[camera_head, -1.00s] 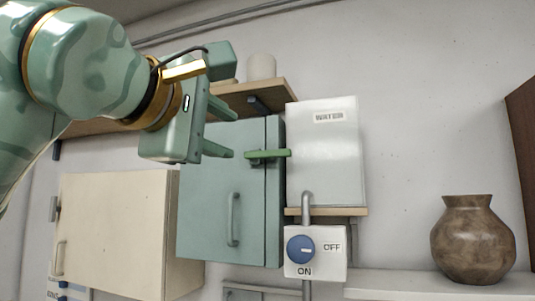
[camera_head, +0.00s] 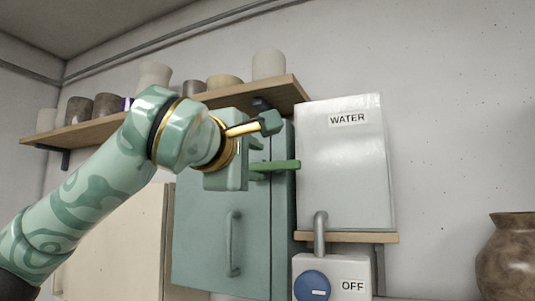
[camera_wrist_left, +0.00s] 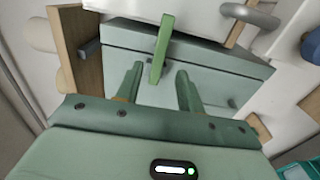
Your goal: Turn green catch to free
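The green catch (camera_head: 285,165) is a flat bar lying roughly level across the upper right edge of the teal cabinet (camera_head: 215,225), with its free end to the right. My left gripper (camera_head: 262,158) is at the catch's left part, in front of the cabinet. In the left wrist view the catch (camera_wrist_left: 163,45) reaches down between the two spread fingers of the gripper (camera_wrist_left: 159,70), with space visible on both sides. The gripper is open. It hides the catch's left end in the head view. My right gripper is not in view.
A white box marked WATER (camera_head: 345,170) stands close right of the catch. Below it are a grey pipe (camera_head: 320,235) and a blue dial (camera_head: 312,285). A wooden shelf (camera_head: 285,95) with several pots runs above. A brown vase (camera_head: 510,260) is at the right.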

